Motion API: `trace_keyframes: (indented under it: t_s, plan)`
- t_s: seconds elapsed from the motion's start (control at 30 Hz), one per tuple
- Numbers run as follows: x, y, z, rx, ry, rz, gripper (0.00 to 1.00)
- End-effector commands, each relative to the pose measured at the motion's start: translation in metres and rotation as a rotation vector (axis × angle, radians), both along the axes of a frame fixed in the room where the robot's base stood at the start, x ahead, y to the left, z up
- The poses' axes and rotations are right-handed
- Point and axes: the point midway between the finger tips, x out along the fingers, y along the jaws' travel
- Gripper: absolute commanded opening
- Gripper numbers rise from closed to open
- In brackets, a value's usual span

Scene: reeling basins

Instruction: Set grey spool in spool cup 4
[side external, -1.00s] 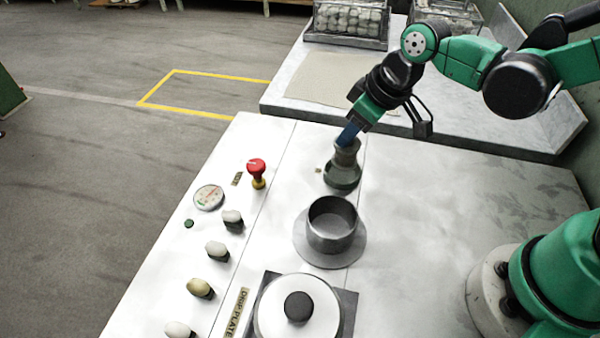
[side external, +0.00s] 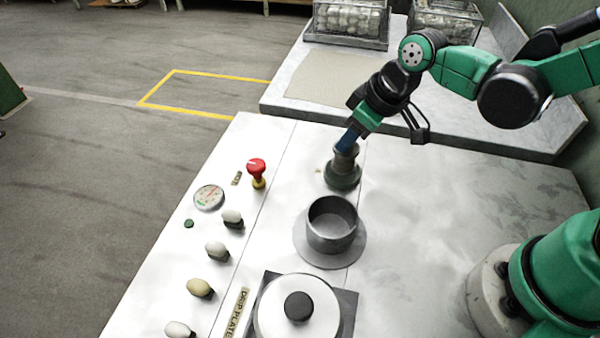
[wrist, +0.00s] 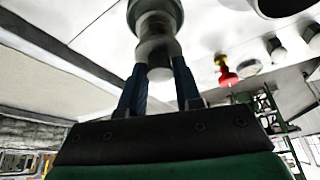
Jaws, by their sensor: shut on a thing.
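The grey spool (side external: 343,175) is upright on or just over the white worktop in the side view, with a wide lower part and a narrower neck. My gripper (side external: 347,142) comes down from the upper right, its blue fingers shut on the top of the spool. In the wrist view the fingers of my gripper (wrist: 159,72) pinch the neck of the spool (wrist: 155,18) from both sides. I cannot tell whether the spool's base touches the surface or sits in a cup. No cup marked 4 can be made out.
An open grey metal pot (side external: 331,238) on a round disc stands just in front of the spool. A lidded round vessel (side external: 275,312) is nearer. A red button (side external: 257,167), a gauge (side external: 208,197) and several pale knobs (side external: 217,250) line the left.

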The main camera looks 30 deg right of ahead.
Motion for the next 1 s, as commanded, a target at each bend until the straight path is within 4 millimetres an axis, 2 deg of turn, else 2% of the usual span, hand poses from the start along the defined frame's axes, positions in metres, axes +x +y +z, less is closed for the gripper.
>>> trace_keyframes:
  t_s: [1.0]
  plan:
    - [0.0, 0.0, -0.0101, 0.0, 0.0, 0.0, 0.0]
